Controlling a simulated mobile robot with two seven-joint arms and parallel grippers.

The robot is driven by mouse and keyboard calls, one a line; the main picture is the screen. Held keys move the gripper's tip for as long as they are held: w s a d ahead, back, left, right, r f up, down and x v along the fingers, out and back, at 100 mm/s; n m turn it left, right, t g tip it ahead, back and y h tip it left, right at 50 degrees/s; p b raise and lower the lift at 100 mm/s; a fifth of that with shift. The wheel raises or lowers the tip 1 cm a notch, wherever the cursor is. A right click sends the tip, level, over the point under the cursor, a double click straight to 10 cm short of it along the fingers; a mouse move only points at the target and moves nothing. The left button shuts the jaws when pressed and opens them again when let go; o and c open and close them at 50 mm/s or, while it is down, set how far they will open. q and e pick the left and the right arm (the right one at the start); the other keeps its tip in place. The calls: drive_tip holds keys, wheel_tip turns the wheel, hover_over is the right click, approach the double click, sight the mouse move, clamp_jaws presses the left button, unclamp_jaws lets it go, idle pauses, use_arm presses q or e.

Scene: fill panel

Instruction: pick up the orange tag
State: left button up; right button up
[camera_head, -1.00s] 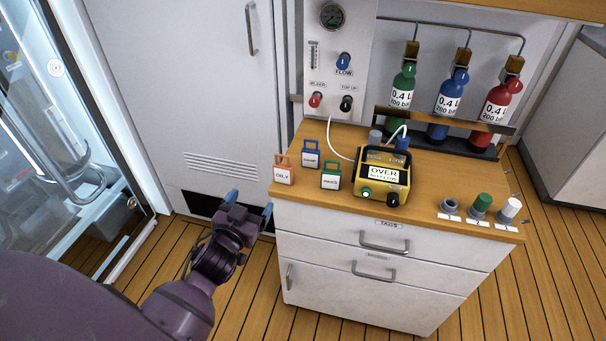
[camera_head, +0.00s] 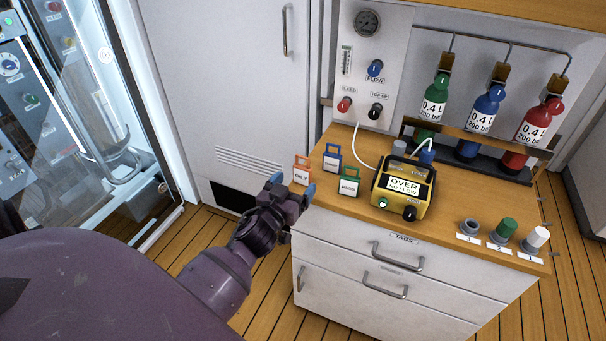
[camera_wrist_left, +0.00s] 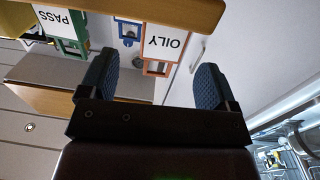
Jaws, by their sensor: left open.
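The orange tag (camera_head: 301,173), with a white face lettered OILY, stands upright at the left front corner of the wooden cabinet top (camera_head: 345,212). My left gripper (camera_head: 293,189) is open, its blue fingertips just in front of and below the tag in the head view. In the left wrist view the orange tag (camera_wrist_left: 165,48) appears beyond the gap between the two fingers (camera_wrist_left: 155,85), apart from both. A blue tag (camera_head: 332,157) and a green tag (camera_head: 349,181) stand to its right. My right gripper is not seen.
A yellow device (camera_head: 403,189) with a white hose stands right of the tags. Several small knobs (camera_head: 505,230) line the right front edge. Gas bottles (camera_head: 483,120) stand behind. A drawer handle (camera_head: 398,255) sticks out from the cabinet front.

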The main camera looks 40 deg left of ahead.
sight(301, 173)
use_arm(q)
drive_tip(key=shift+w+a, duration=0.1)
drive_tip(key=shift+w, duration=0.45)
drive_tip(key=w, duration=0.1)
drive_tip(key=w+a, duration=0.1)
drive_tip(key=w, duration=0.1)
drive_tip(key=shift+w, duration=0.6)
drive_tip(key=shift+c, duration=0.5)
drive_tip(key=c, duration=0.9)
drive_tip(key=shift+r, duration=0.1)
drive_tip(key=shift+r, duration=0.1)
